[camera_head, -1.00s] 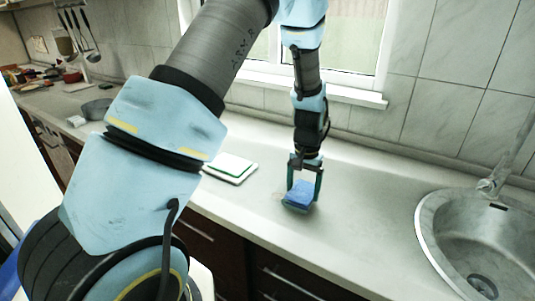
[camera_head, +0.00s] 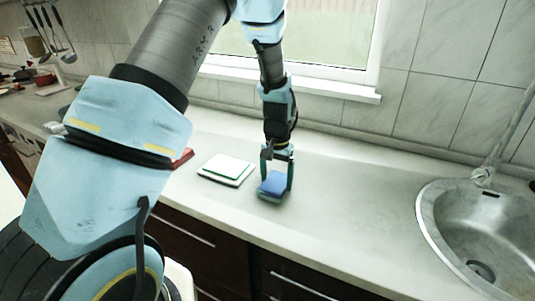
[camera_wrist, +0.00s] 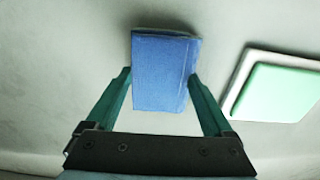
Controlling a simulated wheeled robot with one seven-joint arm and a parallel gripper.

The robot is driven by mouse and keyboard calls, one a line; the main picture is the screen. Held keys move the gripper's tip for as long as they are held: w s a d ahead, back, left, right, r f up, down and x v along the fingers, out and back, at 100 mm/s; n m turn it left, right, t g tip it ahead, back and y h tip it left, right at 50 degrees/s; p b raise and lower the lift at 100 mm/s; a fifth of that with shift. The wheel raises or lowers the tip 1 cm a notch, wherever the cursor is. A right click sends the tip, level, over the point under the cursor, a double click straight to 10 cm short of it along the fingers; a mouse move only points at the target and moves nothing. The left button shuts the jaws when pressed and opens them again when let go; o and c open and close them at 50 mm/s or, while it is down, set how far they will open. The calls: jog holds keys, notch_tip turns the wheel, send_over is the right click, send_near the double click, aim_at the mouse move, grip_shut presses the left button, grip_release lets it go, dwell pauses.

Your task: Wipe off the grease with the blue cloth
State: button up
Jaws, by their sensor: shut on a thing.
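The blue cloth (camera_head: 273,186) is a folded block, low at the countertop (camera_head: 340,205) left of the sink. My gripper (camera_head: 277,178) points down and is shut on the cloth, one finger at each side. In the wrist view the cloth (camera_wrist: 165,75) sits between the two green fingers and sticks out beyond them. I see no clear grease mark on the counter now; any grease under the cloth is hidden.
A white board with a green edge (camera_head: 227,168) lies just left of the cloth; its green face shows in the wrist view (camera_wrist: 280,92). A round metal sink (camera_head: 480,235) is at the right. The counter between cloth and sink is clear.

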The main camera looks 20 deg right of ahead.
jog(key=shift+w+a+r, duration=0.1)
jog(key=shift+w+a, duration=0.15)
jog(key=shift+w, duration=0.05)
notch_tip(320, 180, up, 3)
jog(key=shift+s+f+p, duration=0.1)
jog(key=shift+f+p, duration=0.05)
jog(key=shift+p, duration=0.65)
jog(key=shift+r+p, duration=1.8)
jog(key=shift+r, duration=0.85)
